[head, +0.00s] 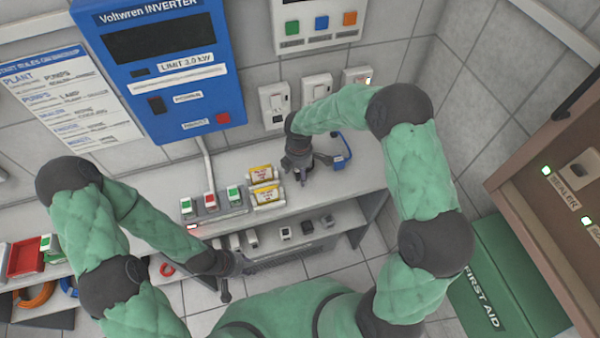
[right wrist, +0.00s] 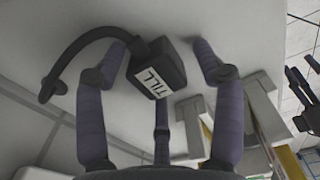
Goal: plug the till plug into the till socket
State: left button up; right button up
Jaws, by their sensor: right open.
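The till plug (right wrist: 158,70) is a black block with a white TILL label and a black cable curving to the left. It lies on the pale shelf top between the spread fingers of my right gripper (right wrist: 165,75), which is open around it. In the head view my right gripper (head: 300,172) points down over the shelf and hides the plug. Three white wall sockets, one of them here (head: 273,105), are above the shelf; their labels are too small to read, so I cannot tell which is the till socket. My left gripper (head: 226,285) hangs low before the shelf; its jaw is unclear.
Two yellow-and-white blocks (head: 266,184) stand just left of my right gripper. A blue item (head: 342,150) is at its right. Several red and green switches (head: 210,202) stand further left. A brown cabinet (head: 550,180) and a green first aid box (head: 510,275) are at right.

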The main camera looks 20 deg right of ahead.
aim_at(298, 171)
jog(key=c, duration=1.1)
jog(key=shift+o, duration=0.2)
jog(key=shift+r, duration=0.15)
jog(key=shift+r, duration=0.55)
jog(key=r, duration=0.1)
jog(key=r+p, duration=0.1)
jog(key=shift+s+a+r, duration=0.1)
jog(key=shift+a+r, duration=0.1)
jog(key=shift+r, duration=0.1)
jog(key=s+a+r+p, duration=0.2)
jog(key=s+a+r, duration=0.7)
jog(key=s, duration=0.1)
